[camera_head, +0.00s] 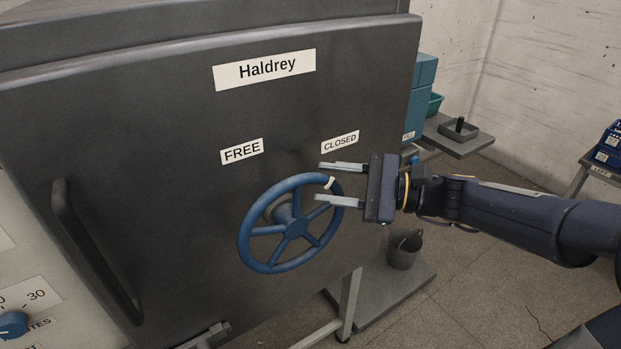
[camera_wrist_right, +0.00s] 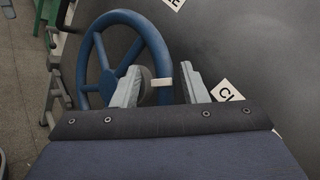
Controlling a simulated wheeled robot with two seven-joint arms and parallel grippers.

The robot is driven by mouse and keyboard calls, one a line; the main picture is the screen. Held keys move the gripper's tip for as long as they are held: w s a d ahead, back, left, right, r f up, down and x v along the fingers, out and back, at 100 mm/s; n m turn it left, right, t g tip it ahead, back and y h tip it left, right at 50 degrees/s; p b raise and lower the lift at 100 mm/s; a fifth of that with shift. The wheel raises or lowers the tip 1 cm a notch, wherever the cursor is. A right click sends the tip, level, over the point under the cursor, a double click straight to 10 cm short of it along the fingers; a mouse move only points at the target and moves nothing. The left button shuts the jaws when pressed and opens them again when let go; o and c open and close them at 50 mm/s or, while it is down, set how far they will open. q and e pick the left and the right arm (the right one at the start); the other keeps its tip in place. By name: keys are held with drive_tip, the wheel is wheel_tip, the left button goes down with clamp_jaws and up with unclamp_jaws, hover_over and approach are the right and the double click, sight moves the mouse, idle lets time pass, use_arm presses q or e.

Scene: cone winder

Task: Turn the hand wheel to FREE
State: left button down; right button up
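The blue spoked hand wheel (camera_head: 293,226) is mounted on the dark front panel. A white mark (camera_head: 329,183) sits on its upper-right rim, on the side of the CLOSED label (camera_head: 340,142). The FREE label (camera_head: 242,151) is above the wheel to the left. My right gripper (camera_head: 319,181) is open, with its two fingers at the upper-right rim, one above and one below the marked part. In the right wrist view the wheel (camera_wrist_right: 103,58) shows beyond the fingers, the white mark (camera_wrist_right: 161,82) between them. I cannot tell whether they touch the rim. My left gripper is not in view.
A long dark handle (camera_head: 95,250) stands out from the panel at left. A blue knob (camera_head: 12,324) is at the lower left. A bucket (camera_head: 404,250) stands on a low platform behind my right arm. Open floor lies to the right.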

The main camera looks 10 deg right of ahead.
sight(291, 222)
drive_tip(key=x, duration=0.4)
drive_tip(key=shift+a, duration=0.1)
clamp_jaws()
